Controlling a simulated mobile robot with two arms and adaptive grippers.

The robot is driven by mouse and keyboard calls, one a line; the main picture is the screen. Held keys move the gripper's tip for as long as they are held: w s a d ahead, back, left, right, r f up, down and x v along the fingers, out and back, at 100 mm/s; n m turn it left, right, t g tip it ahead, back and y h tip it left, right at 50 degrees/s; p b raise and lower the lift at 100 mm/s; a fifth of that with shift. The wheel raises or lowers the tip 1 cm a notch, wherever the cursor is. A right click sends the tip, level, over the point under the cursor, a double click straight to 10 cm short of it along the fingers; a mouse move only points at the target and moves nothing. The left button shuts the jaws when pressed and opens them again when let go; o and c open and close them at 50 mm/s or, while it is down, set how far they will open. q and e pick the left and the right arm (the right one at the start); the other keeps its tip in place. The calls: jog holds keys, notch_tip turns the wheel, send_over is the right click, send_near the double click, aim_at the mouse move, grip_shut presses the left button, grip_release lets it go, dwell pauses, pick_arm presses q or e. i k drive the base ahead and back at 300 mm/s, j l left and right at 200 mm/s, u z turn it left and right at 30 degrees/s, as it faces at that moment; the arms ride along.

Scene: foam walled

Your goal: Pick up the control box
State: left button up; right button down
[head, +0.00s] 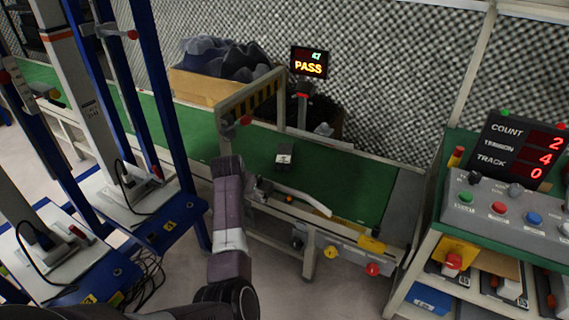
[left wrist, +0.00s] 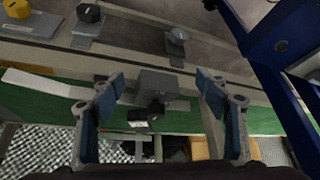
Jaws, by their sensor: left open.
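A small grey box (left wrist: 158,84) with a dark round part on its side, which I take for the control box, sits on the conveyor's near edge strip. In the head view a small dark box (head: 263,187) on the green belt looks like the same one. My left gripper (left wrist: 162,88) is open in the left wrist view, with blue-padded fingers on either side of the box, apart from it. In the head view my left arm hides most of that gripper. My right gripper is not in view.
A small dark item with a white label (head: 284,155) lies close behind the box on the green conveyor (head: 345,190). Blue posts (head: 135,85) stand at left, a button console (head: 500,212) at right.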

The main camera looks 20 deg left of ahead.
aim_at(283, 161)
jog(key=i, duration=1)
